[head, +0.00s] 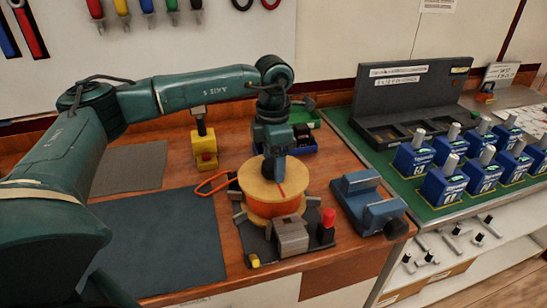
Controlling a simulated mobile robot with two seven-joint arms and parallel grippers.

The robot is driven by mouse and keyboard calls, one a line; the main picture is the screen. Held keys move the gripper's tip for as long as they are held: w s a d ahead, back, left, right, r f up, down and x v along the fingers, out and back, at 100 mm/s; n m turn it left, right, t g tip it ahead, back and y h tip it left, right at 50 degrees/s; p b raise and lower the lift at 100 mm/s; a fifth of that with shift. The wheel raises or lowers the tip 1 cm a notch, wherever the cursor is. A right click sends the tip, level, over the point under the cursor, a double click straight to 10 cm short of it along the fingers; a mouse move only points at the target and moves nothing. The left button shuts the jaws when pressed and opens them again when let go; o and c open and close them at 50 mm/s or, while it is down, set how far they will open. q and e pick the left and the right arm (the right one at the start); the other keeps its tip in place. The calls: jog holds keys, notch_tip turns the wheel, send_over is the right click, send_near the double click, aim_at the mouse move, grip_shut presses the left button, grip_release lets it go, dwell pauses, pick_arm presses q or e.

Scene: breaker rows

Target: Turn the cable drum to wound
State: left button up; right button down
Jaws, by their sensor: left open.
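The cable drum (273,209) is a round drum with pale wooden flanges and orange cable around its core. It sits upright on a dark base plate (262,246) near the front of the wooden bench, with a red mark on its top flange. A grey block (291,236) and a red knob (328,217) stand on the base in front of the drum. My left gripper (273,172) points down over the drum's top, close to its centre. Its fingers are largely hidden, so contact with the drum cannot be told. My right gripper is not in view.
A blue-grey vise-like block (370,203) stands right of the drum. Several blue breakers (443,183) stand on a green mat at the right. A yellow device (204,150) stands behind left. A dark mat (165,240) lies clear at the left.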

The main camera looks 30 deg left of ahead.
pick_arm(q)
jog(key=shift+f, duration=0.1)
jog(key=shift+c, duration=0.5)
jog(key=c, duration=1.3)
jog(key=shift+w, duration=0.1)
